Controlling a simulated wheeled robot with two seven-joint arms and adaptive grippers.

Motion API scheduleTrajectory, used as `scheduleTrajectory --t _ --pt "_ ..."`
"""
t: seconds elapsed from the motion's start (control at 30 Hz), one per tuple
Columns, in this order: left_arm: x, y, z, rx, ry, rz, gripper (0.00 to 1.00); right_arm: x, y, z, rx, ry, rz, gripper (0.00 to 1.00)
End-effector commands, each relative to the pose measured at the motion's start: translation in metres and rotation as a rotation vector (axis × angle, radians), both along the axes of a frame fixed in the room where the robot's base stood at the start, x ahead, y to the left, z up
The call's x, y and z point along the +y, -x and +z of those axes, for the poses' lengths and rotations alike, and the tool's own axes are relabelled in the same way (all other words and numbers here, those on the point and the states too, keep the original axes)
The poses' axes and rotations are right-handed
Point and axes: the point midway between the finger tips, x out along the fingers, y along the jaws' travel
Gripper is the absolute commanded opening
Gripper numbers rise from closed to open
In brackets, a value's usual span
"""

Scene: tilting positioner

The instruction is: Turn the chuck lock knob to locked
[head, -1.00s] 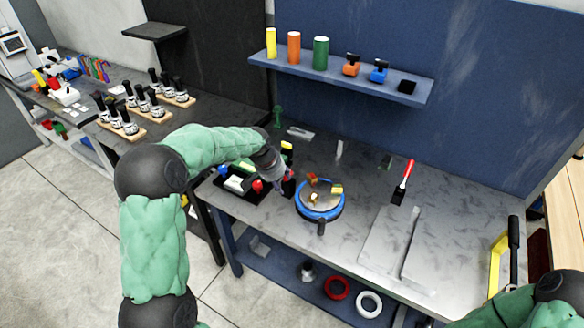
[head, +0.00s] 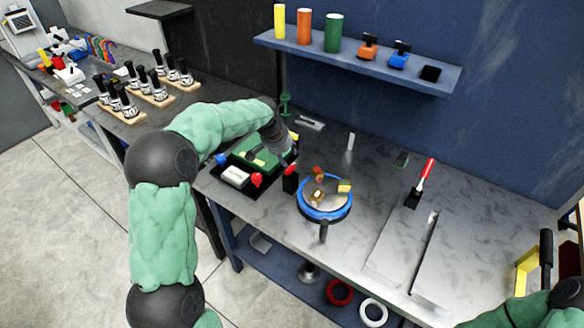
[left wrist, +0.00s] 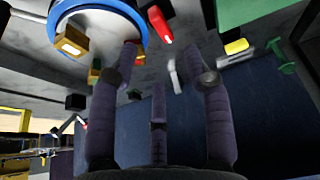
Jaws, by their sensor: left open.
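The round chuck (head: 325,212) has a blue rim, a grey face and small yellow and orange jaws. It sits on the bench, and its rim shows at the top left of the left wrist view (left wrist: 140,30). A red knob (head: 290,170) shows by a black block just left of the chuck. A red piece (left wrist: 160,25), probably this knob, shows beyond my fingers in the left wrist view. My left gripper (head: 287,157) is open and empty, just above and behind the red knob; its fingers spread in the wrist view (left wrist: 163,62). Whether it touches the knob is unclear. My right gripper is out of view.
A black tray (head: 225,190) with a green box (head: 256,153) and another red knob (head: 256,180) lies left of the chuck. A wall shelf (head: 350,62) hangs behind.

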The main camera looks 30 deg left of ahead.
Motion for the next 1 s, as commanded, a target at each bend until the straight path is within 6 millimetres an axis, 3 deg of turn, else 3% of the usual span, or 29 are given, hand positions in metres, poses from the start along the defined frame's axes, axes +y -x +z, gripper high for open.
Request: scheduleTrajectory --t 0.1,0.4,0.6,0.93,1.0 --pt "-0.001 -0.008 -0.024 0.005 0.001 -0.001 0.49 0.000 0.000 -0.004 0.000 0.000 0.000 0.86" --pt "-0.003 -0.026 -0.068 0.003 0.000 -0.001 0.49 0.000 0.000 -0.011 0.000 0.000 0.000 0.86" --pt "-0.003 -0.033 -0.081 0.001 0.000 -0.001 0.49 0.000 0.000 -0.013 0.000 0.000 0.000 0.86" --pt "-0.003 -0.034 -0.082 0.001 0.000 0.000 0.49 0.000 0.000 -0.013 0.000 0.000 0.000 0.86" --pt "-0.003 -0.034 -0.082 0.001 0.000 -0.001 0.29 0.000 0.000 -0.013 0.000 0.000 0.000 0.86"
